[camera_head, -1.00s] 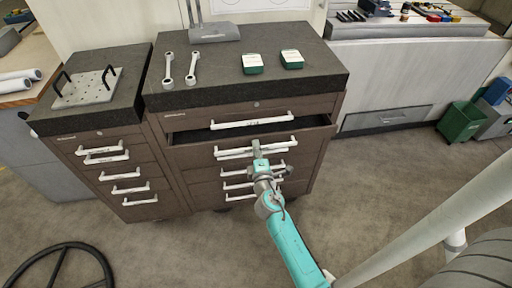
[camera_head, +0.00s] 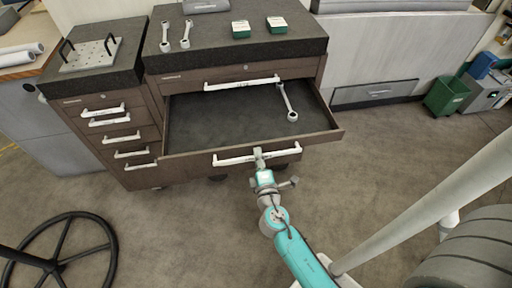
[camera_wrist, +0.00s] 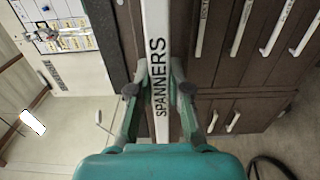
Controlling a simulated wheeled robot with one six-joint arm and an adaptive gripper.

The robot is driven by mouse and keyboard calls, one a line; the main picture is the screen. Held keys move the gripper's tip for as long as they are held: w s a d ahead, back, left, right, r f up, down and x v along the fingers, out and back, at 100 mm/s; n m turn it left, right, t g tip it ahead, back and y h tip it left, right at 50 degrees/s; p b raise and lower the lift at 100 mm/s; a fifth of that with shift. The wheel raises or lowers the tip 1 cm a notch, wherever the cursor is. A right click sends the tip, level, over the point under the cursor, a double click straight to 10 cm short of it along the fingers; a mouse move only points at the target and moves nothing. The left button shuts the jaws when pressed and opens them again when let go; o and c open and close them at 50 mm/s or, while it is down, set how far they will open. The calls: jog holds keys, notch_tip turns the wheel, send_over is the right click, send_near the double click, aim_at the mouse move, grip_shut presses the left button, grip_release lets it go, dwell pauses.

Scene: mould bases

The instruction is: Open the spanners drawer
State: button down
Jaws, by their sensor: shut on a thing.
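The spanners drawer (camera_head: 237,125) is pulled far out of the right-hand dark brown cabinet, and its dark inside shows in the head view. One spanner (camera_head: 288,102) lies inside towards the right. Its white handle (camera_head: 228,160) carries the label SPANNERS, which is readable in the wrist view (camera_wrist: 159,72).
A shut drawer with a white handle (camera_head: 241,83) is above. Two spanners (camera_head: 175,35) and two green boxes (camera_head: 258,27) lie on the dark cabinet top (camera_head: 217,54). A narrower cabinet (camera_head: 112,135) with several shut drawers stands at left. The floor in front (camera_head: 180,230) is clear.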

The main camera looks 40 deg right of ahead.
jog(key=shift+v, duration=0.85)
jog(key=c, duration=1.1)
grip_release()
jog(key=shift+s, duration=0.1)
jog(key=v, duration=1.1)
jog(key=shift+s+a, duration=0.25)
jog(key=shift+a, duration=0.05)
